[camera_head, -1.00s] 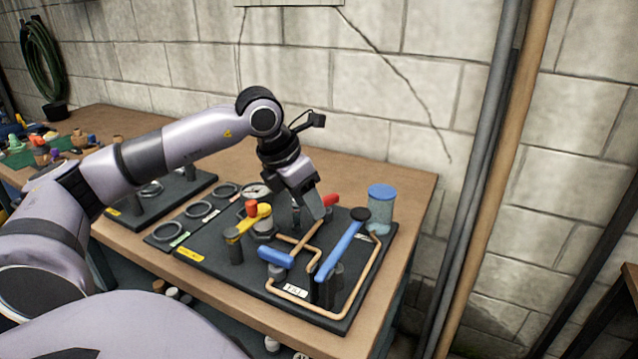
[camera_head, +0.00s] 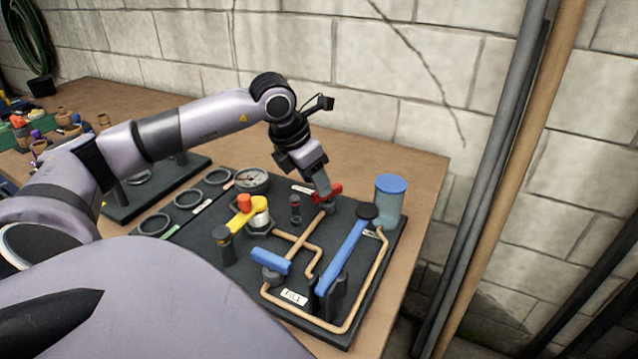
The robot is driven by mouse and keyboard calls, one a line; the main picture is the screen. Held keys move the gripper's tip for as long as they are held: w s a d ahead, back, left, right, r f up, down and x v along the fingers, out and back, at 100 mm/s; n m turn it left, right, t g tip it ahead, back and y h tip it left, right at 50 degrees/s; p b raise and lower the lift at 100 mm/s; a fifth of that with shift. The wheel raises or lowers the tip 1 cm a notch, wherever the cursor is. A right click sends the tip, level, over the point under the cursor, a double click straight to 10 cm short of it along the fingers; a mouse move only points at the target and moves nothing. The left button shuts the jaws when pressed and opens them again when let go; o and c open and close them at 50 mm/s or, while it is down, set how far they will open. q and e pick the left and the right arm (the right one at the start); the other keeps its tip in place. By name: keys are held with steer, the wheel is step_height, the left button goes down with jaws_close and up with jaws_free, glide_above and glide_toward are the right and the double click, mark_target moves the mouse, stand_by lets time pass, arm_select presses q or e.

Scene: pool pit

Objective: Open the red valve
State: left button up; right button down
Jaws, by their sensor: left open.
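The red valve handle (camera_head: 329,192) is at the back of the dark board (camera_head: 215,278), on top of a copper pipe run (camera_head: 309,234). My left gripper (camera_head: 326,190) reaches down from the upper left to the red handle, with its fingertips right at it. The gripper is open; its fingers hide part of the handle, and I cannot tell whether they touch it. My right gripper is not in view.
On the board stand a blue pump lever (camera_head: 347,256), a blue handle (camera_head: 270,260), a yellow lever (camera_head: 246,216), a gauge (camera_head: 252,179) and a blue-lidded jar (camera_head: 390,201). Pipes (camera_head: 490,180) run up the wall at right. Bare wooden table (camera_head: 360,158) lies behind.

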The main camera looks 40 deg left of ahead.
arm_select(q)
steer(key=shift+x, duration=1.4)
jaws_close()
steer(key=shift+d+n, duration=0.1)
steer(key=shift+n, duration=0.3)
steer(key=shift+d+n+y+b, duration=0.15)
steer(key=shift+n+y+b, duration=0.4)
steer(key=shift+n, duration=0.35)
steer(key=shift+d+n+y+b, duration=0.25)
steer(key=shift+n+y+b, duration=0.3)
steer(key=shift+n, duration=1.05)
